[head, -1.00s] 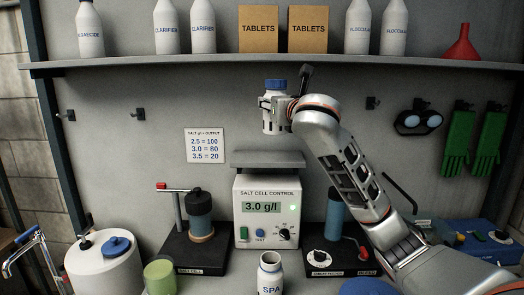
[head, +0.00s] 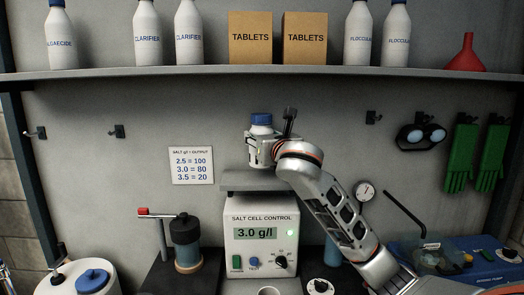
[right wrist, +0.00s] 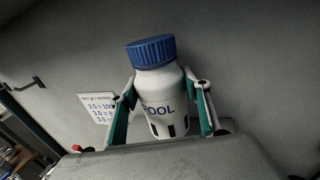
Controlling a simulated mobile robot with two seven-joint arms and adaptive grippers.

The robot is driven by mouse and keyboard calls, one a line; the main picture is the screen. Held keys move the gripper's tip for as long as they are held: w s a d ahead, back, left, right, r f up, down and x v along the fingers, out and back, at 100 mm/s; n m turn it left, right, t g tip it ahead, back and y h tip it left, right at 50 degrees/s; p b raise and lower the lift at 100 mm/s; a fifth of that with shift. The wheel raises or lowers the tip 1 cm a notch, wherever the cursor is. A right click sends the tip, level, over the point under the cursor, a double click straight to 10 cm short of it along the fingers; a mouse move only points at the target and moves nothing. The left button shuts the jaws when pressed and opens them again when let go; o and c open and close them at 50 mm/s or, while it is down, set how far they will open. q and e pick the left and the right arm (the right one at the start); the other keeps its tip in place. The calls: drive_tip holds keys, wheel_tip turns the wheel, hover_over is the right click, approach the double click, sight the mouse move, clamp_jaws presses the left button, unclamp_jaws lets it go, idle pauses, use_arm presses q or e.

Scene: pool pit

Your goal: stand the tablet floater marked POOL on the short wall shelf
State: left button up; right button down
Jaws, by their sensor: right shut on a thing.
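The tablet floater marked POOL (right wrist: 160,100) is a white bottle with a blue ribbed cap and dark slots near its base. My right gripper (head: 262,152) is shut on it, with a finger on each side of its body. In the head view the floater (head: 261,122) is upright, at the back of the short wall shelf (head: 240,184). In the right wrist view the shelf (right wrist: 200,155) runs just below its base. I cannot tell whether the base touches the shelf. My left gripper is not in view.
The salt cell control box (head: 262,236) stands below the short shelf. A long upper shelf (head: 200,73) holds bottles, TABLETS boxes (head: 250,38) and a red funnel (head: 466,55). Goggles (head: 421,137) and green gloves (head: 462,155) hang at right. The short shelf looks otherwise empty.

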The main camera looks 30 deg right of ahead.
drive_tip(key=shift+f, duration=1.75)
drive_tip(key=shift+f, duration=0.15)
drive_tip(key=c, duration=1)
unclamp_jaws()
drive_tip(key=shift+c, duration=0.2)
drive_tip(key=shift+s, duration=0.1)
drive_tip(key=v, duration=1.2)
